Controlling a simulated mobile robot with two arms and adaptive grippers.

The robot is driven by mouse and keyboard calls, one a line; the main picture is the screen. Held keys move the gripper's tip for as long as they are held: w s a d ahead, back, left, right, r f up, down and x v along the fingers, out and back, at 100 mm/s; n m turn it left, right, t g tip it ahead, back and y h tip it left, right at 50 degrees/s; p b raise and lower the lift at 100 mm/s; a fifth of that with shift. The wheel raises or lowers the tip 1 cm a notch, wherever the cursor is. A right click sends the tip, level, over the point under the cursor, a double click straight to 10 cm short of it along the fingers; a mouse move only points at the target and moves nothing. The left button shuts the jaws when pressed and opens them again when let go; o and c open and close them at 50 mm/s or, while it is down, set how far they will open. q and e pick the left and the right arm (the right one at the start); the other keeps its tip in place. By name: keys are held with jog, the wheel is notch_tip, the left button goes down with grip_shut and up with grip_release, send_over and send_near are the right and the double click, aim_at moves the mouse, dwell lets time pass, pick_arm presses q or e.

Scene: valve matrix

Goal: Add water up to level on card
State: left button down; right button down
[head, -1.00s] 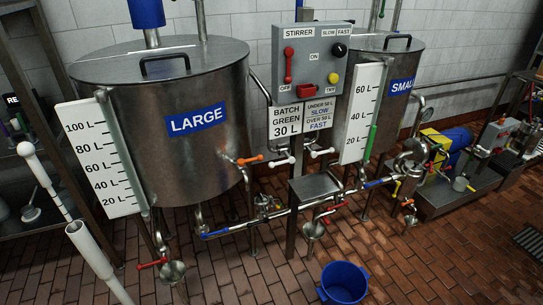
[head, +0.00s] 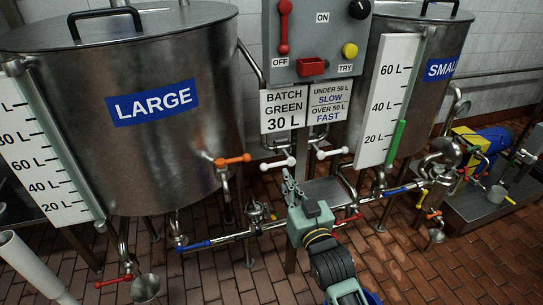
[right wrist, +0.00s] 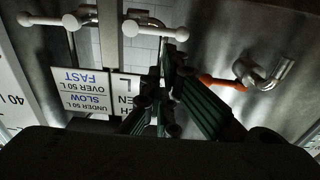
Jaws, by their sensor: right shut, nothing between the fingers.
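The batch card (head: 287,110) reads "BATCH GREEN 30 L". The small tank (head: 430,85) has a gauge board (head: 388,95); the green part of its tube (head: 396,140) tops out between the 20 L and 40 L marks. The large tank (head: 165,150) has its gauge board (head: 35,160) at the left. White valve handles (head: 332,153) sit below the cards, another (head: 277,163) beside them. My right gripper (head: 291,184) is shut and empty, just below the left white handle; contact is unclear. It also shows in the right wrist view (right wrist: 168,75). My left gripper is out of view.
An orange handle (head: 233,159) is on the large tank's side. The stirrer box (head: 318,40) hangs above the cards. Pipes with blue handles (head: 193,246) and red handles (head: 349,220) run low. A small platform (head: 325,190) is partly behind my right arm.

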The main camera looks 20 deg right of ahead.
aim_at(275, 165)
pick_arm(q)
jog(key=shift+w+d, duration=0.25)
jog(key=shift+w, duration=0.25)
pick_arm(e)
jog(key=shift+t, duration=0.5)
jog(key=r, duration=0.4)
jog(key=shift+w+d+r, duration=0.1)
jog(key=shift+w+d, duration=0.05)
jog(key=shift+w, duration=0.05)
